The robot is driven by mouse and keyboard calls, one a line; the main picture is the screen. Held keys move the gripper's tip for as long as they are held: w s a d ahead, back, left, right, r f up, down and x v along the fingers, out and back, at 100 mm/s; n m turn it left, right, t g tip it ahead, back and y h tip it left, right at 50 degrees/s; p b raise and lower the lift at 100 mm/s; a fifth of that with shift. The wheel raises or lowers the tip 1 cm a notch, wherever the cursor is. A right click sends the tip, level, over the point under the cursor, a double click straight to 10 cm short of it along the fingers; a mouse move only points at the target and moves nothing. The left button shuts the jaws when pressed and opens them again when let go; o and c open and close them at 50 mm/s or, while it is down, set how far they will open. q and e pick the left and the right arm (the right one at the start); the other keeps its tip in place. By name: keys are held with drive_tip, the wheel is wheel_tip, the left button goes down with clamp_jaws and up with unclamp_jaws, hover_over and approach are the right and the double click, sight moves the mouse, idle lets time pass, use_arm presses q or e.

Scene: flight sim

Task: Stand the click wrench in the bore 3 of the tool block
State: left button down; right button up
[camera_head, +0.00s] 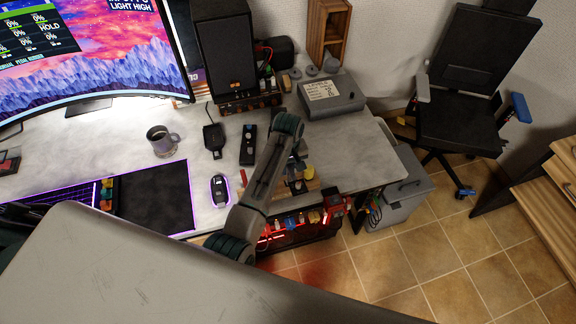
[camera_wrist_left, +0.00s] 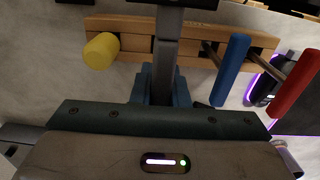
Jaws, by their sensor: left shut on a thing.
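The wooden tool block (camera_wrist_left: 135,25) runs across the upper part of the left wrist view. A yellow-handled tool (camera_wrist_left: 101,50), a blue-handled tool (camera_wrist_left: 230,68) and a red-handled tool (camera_wrist_left: 296,84) stand at it. My left gripper (camera_wrist_left: 162,88) is shut on a dark grey bar, which I take to be the click wrench (camera_wrist_left: 167,50); it passes in front of the block's middle. I cannot tell whether its far end is in a bore. In the head view my left gripper (camera_head: 298,168) is over the desk's right part, beside the yellow handle. My right gripper is out of view.
A mouse (camera_head: 219,190), a black handheld device (camera_head: 248,145) and a mug (camera_head: 163,140) are left of my arm on the desk (camera_head: 360,150). A grey labelled box (camera_head: 331,93) stands behind. A red-lit rack (camera_head: 300,225) is at the front edge. The desk's right end is clear.

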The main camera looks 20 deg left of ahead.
use_arm(q)
drive_tip(key=shift+f+b, duration=0.4)
drive_tip(key=shift+f, duration=0.6)
drive_tip(key=c, duration=1.3)
unclamp_jaws()
wheel_tip(320, 180, up, 9)
drive_tip(key=b, duration=0.2)
drive_tip(key=shift+r+b, duration=0.2)
drive_tip(key=shift+b, duration=0.2)
drive_tip(key=shift+r, duration=0.75)
